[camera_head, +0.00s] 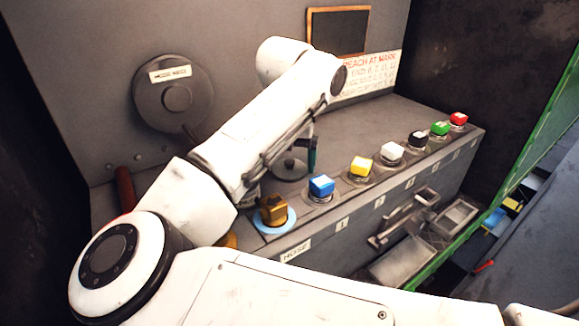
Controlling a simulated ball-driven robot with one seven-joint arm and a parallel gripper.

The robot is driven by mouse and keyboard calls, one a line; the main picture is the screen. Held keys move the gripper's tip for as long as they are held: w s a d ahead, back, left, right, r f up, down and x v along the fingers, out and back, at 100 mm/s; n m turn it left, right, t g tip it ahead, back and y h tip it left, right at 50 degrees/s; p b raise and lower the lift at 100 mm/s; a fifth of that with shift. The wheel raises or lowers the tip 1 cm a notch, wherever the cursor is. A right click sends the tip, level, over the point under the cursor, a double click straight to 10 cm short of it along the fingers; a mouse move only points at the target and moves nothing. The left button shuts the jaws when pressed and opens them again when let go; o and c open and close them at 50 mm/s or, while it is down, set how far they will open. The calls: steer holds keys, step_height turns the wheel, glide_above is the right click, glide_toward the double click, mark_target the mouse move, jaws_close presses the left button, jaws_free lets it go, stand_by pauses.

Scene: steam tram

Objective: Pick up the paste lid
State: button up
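A round grey lid with a small dark knob (290,169) lies on the grey counter, behind the blue-capped jar. It looks like the paste lid, though no label shows on it. My gripper (309,154) hangs down just right of the knob, partly hidden behind my white arm. Only a dark finger with a teal side shows clearly. The gap between the fingers is hidden, and I cannot tell whether the gripper touches the lid.
Jars with blue (321,186), yellow (361,167), white (391,152), black, green and red (458,119) tops line the counter's front edge. A brass fitting (274,211) stands on a light-blue ring at left. A round hose reel (174,94) is on the back wall. Metal trays (404,265) sit below.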

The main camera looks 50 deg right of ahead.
steer(key=c, duration=0.7)
steer(key=shift+r, duration=0.15)
